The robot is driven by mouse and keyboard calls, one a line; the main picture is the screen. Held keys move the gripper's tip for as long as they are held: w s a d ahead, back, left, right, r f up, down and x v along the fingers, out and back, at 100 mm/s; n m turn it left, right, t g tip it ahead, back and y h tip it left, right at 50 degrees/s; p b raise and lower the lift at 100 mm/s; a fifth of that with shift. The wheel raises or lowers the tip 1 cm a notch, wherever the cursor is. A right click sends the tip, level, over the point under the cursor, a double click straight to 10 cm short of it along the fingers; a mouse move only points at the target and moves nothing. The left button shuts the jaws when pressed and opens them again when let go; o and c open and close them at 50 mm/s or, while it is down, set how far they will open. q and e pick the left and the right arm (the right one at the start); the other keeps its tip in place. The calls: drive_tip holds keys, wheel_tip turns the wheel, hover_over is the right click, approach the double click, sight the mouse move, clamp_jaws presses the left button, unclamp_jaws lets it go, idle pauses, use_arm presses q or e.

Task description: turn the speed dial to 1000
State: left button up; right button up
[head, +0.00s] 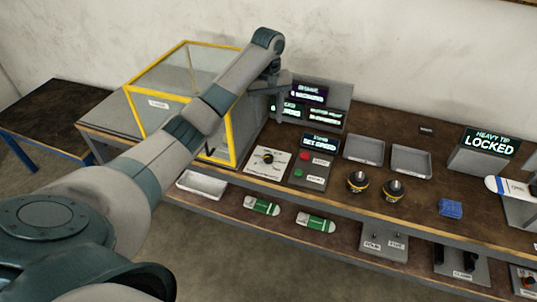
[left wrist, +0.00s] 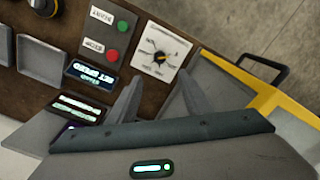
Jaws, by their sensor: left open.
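The speed dial is a black knob with a yellow pointer on a white marked plate (head: 268,159). In the left wrist view the dial (left wrist: 159,57) lies beyond my fingertips, its pointer turned to one side; its numbers are too small to read. My left gripper (head: 279,86) reaches over the bench from the left, above and behind the dial. In the left wrist view its two fingers (left wrist: 158,86) are apart, empty and clear of the dial. A "SET SPEED" display (head: 321,142) stands next to the dial plate. My right gripper is not in view.
A panel with a red and a green button (head: 310,170) adjoins the dial plate. A yellow-framed clear box (head: 180,95) stands left of it, screens (head: 310,105) behind. Grey trays (head: 364,149) and two black-yellow knobs (head: 358,181) lie to the right.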

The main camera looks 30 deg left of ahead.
sight(269, 157)
use_arm(q)
drive_tip(key=shift+f, duration=0.1)
wheel_tip(269, 157, down, 17)
drive_tip(key=p, duration=0.4)
drive_tip(key=shift+f, duration=0.15)
idle(0.4)
drive_tip(key=shift+c, duration=0.3)
drive_tip(key=c, duration=1)
